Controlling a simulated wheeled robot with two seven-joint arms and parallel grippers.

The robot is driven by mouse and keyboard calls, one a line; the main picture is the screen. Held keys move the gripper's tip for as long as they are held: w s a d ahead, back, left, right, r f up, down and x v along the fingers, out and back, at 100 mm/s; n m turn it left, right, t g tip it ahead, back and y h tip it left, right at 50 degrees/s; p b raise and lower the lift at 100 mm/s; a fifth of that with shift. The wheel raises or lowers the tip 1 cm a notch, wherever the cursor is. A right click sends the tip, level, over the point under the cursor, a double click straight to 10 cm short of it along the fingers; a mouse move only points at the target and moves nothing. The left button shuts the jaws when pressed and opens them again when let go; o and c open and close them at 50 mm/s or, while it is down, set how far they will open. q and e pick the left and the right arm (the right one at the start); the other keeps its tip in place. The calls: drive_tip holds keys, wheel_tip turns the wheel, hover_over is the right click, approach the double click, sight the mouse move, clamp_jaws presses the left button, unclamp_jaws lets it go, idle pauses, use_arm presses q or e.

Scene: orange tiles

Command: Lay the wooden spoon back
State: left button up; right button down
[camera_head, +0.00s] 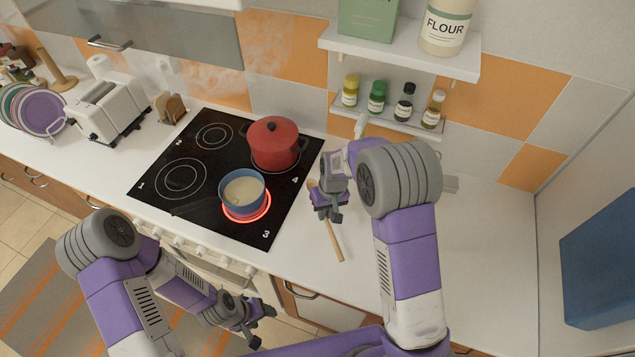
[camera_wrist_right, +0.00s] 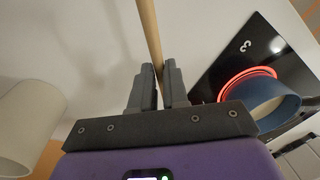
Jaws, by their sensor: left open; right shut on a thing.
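The wooden spoon (camera_head: 334,243) is at the right edge of the hob, its handle pointing toward the counter's front edge. My right gripper (camera_head: 328,214) is shut on it, and its upper part is mostly hidden behind the gripper. In the right wrist view the handle (camera_wrist_right: 150,40) runs between the two grey fingers of my right gripper (camera_wrist_right: 157,88). I cannot tell whether the spoon touches the counter. My left gripper (camera_head: 257,323) is open and empty, low in front of the counter's front edge.
A blue saucepan (camera_head: 227,195) with pale contents stands on a glowing red ring of the black hob (camera_head: 150,187). A red lidded pot (camera_head: 273,145) stands behind it. Spice jars (camera_head: 377,97) sit on a low shelf. The white counter (camera_head: 480,250) to the right is mostly clear.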

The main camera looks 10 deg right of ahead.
drive_tip(key=shift+w+r, duration=0.15)
drive_tip(key=shift+s+r, duration=0.15)
drive_tip(key=shift+s, duration=0.3)
use_arm(q)
drive_tip(key=shift+s+r, duration=0.15)
drive_tip(key=shift+s, duration=0.15)
use_arm(e)
wheel_tip(320, 180, down, 10)
drive_tip(key=b, duration=0.7)
drive_tip(key=shift+w+r, duration=0.1)
drive_tip(key=shift+r, duration=0.15)
use_arm(q)
wheel_tip(320, 180, down, 7)
drive_tip(key=shift+w, duration=0.15)
use_arm(e)
drive_tip(key=c, duration=1.1)
unclamp_jaws()
drive_tip(key=shift+o, duration=0.2)
